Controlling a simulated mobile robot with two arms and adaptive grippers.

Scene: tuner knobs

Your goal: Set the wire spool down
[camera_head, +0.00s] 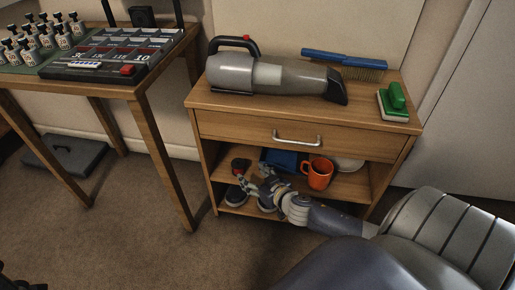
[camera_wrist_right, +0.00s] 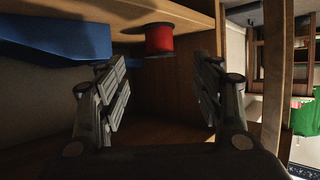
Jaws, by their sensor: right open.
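The red wire spool (camera_head: 240,165) with dark ends stands on the cabinet's middle shelf (camera_head: 349,188), near its left end. In the right wrist view the spool (camera_wrist_right: 172,40) appears upside down against the shelf board, beyond the fingertips. My right gripper (camera_head: 254,180) is at the front of the shelf, just in front of the spool. Its fingers are spread and nothing shows between them; in the wrist view the gripper (camera_wrist_right: 160,82) has a clear gap. A dark part at the bottom left corner of the head view may be my left gripper (camera_head: 16,284); its jaws cannot be made out.
A blue box (camera_head: 281,159), an orange mug (camera_head: 319,174) and a pale plate (camera_head: 348,164) share the shelf right of the spool. Round dark items (camera_head: 236,196) are on the bottom shelf. A vacuum (camera_head: 240,73), brushes and a drawer handle (camera_head: 297,137) are above.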

